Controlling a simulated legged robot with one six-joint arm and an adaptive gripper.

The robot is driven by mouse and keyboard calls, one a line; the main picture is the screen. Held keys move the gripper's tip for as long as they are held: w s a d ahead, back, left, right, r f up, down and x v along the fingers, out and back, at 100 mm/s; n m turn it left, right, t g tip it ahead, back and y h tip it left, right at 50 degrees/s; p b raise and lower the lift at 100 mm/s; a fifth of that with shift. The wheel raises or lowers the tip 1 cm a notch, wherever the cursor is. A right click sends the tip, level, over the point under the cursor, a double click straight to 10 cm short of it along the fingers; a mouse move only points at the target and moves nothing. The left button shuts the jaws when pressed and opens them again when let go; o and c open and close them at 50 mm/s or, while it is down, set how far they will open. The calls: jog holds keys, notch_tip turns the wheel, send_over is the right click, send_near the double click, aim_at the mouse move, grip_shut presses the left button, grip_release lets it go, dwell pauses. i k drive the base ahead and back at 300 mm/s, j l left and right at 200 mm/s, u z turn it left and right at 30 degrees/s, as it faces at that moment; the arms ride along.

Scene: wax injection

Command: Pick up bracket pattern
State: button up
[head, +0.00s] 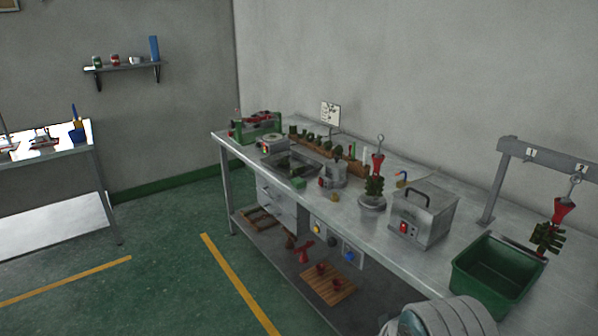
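I cannot tell for sure which thing is the bracket pattern. A small green piece (299,183) lies at the front edge of a dark shallow tray (281,165) on the long metal workbench (395,262). Several dark green pieces (309,138) stand in a row along a wooden rack (342,159) behind the tray. All are too small to make out their shapes. My gripper is not in view; a grey rounded part at the lower edge looks like my own arm.
A grey metal box (423,215) with a black handle and a green bin (495,270) stand on the bench's right part. Red-topped green clusters (375,180) stand in a pot and hang from a rail (545,153). A second table (50,150) is at left. Green floor between is clear.

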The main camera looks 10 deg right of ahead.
aim_at(301, 169)
jog(key=z, duration=0.25)
jog(key=i+j+z, duration=0.7)
jog(key=i+j, duration=0.2)
jog(key=i+j+z, duration=0.1)
jog(key=j, duration=0.3)
jog(key=i+j+z, duration=0.1)
jog(key=i+j, duration=0.3)
jog(key=j, duration=0.3)
jog(key=i+j+z, duration=0.1)
jog(key=j, duration=0.2)
jog(key=i+j, duration=0.2)
jog(key=j, duration=0.2)
jog(key=i+j, duration=0.2)
jog(key=j, duration=0.2)
jog(key=i+j, duration=0.25)
jog(key=j, duration=0.2)
